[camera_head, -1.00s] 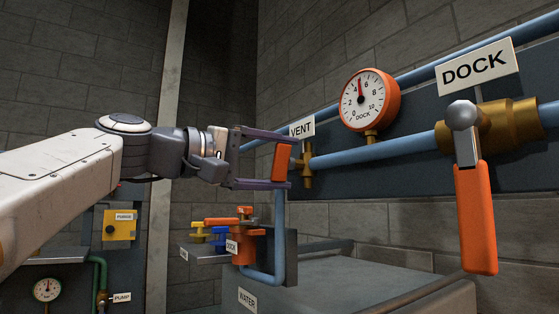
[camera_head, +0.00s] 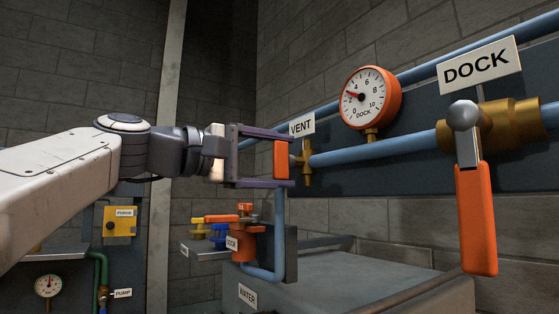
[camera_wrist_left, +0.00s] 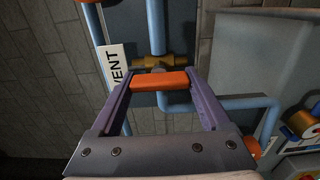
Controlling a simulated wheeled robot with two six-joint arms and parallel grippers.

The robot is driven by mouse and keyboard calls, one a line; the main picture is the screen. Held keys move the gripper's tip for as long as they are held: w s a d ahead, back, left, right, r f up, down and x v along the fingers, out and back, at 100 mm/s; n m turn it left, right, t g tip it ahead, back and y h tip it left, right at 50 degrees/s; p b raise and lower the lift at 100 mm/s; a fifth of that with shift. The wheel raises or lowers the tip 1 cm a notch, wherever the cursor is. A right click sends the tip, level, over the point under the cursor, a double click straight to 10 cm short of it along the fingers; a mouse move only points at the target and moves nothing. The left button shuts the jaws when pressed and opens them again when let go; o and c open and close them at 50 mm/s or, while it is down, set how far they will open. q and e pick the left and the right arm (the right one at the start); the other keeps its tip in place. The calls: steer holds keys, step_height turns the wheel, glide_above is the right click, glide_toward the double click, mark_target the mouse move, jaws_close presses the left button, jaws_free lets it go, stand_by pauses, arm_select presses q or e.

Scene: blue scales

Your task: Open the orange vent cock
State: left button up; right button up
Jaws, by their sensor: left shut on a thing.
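The orange vent cock handle (camera_head: 280,160) sits between the fingers of my left gripper (camera_head: 290,161), which is shut on it. In the left wrist view the orange handle (camera_wrist_left: 160,81) spans crosswise between the two purple fingers. The brass vent valve body (camera_head: 307,162) is just beyond it, on the blue pipe, below the VENT sign (camera_head: 302,125). The DOCK gauge (camera_head: 370,97) has its red needle pointing to the upper left, between 2 and 4. My right gripper is not in view.
A large orange lever (camera_head: 476,220) hangs down from the brass DOCK valve (camera_head: 505,125) on the right. Below my gripper are an orange DOCK fitting (camera_head: 242,248) and blue and yellow fittings. A grey tank top (camera_head: 350,284) lies in front of the wall.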

arm_select(q)
steer(key=o, duration=1.2)
steer(key=shift+b+v, duration=1.9)
steer(key=shift+v, duration=3.35)
